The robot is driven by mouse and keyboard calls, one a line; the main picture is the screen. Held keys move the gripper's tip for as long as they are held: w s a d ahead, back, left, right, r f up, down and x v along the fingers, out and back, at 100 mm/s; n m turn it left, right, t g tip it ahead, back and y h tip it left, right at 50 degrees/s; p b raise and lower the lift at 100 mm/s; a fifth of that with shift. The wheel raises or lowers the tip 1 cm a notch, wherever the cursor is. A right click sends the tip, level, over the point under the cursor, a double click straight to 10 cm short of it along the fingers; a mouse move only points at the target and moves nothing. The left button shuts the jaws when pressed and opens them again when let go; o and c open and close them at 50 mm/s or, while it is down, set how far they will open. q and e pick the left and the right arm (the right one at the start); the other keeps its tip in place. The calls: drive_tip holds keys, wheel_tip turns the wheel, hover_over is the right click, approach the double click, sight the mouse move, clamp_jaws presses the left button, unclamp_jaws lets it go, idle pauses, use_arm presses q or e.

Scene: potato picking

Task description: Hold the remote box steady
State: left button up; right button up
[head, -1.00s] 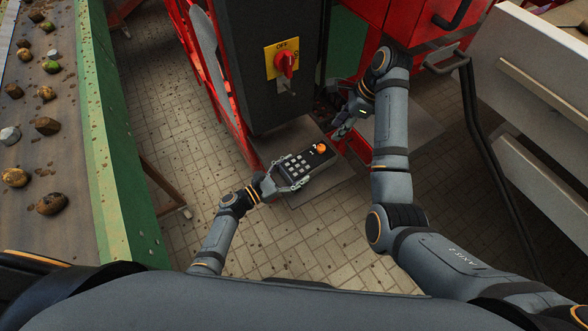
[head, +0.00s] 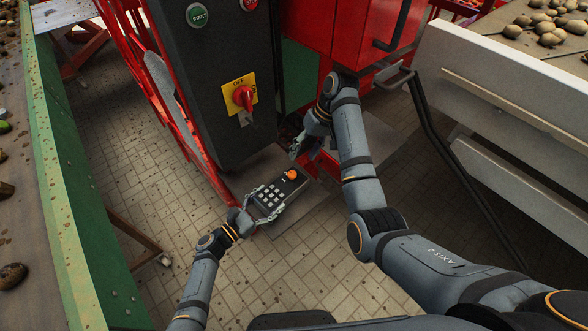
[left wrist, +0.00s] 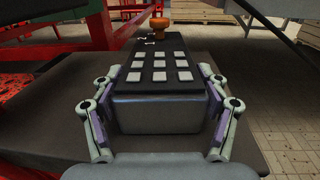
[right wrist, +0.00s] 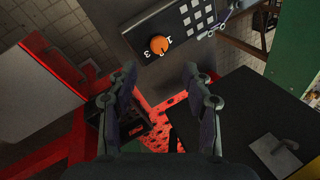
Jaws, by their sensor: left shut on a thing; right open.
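The remote box (head: 266,203) is dark grey with pale square buttons and an orange knob (head: 292,174) at its far end. My left gripper (head: 268,206) is shut on its near end, with a finger on each long side; the left wrist view shows the box (left wrist: 155,105) between both fingers. My right gripper (head: 295,150) is open and empty, just beyond the knob end. The right wrist view shows the orange knob (right wrist: 159,45) with small white markings beside it, above and apart from the open fingers (right wrist: 163,85).
A dark control cabinet (head: 185,70) with a red-and-yellow OFF switch (head: 241,96) stands behind the box. A grey plate (head: 305,215) lies under the box. Red machine frames, a green-edged conveyor (head: 60,200) at left and pale panels (head: 510,100) at right bound the tiled floor.

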sight(293, 173)
drive_tip(key=a+f+n, duration=0.1)
drive_tip(key=f+n, duration=0.1)
drive_tip(key=n, duration=0.4)
drive_tip(key=a+f+n, duration=0.1)
drive_tip(key=f+n, duration=0.2)
drive_tip(key=n, duration=0.3)
drive_tip(key=a+f+n, duration=0.1)
drive_tip(key=f+n, duration=0.1)
drive_tip(key=n, duration=0.4)
drive_tip(key=shift+s+f+n+g, duration=0.2)
drive_tip(key=shift+f+n+g, duration=0.1)
drive_tip(key=shift+f+n, duration=0.1)
clamp_jaws()
drive_tip(key=m+t, duration=0.1)
drive_tip(key=m, duration=0.3)
drive_tip(key=shift+s+m+t, duration=0.15)
drive_tip(key=shift+m+t, duration=0.15)
drive_tip(key=shift+t, duration=0.1)
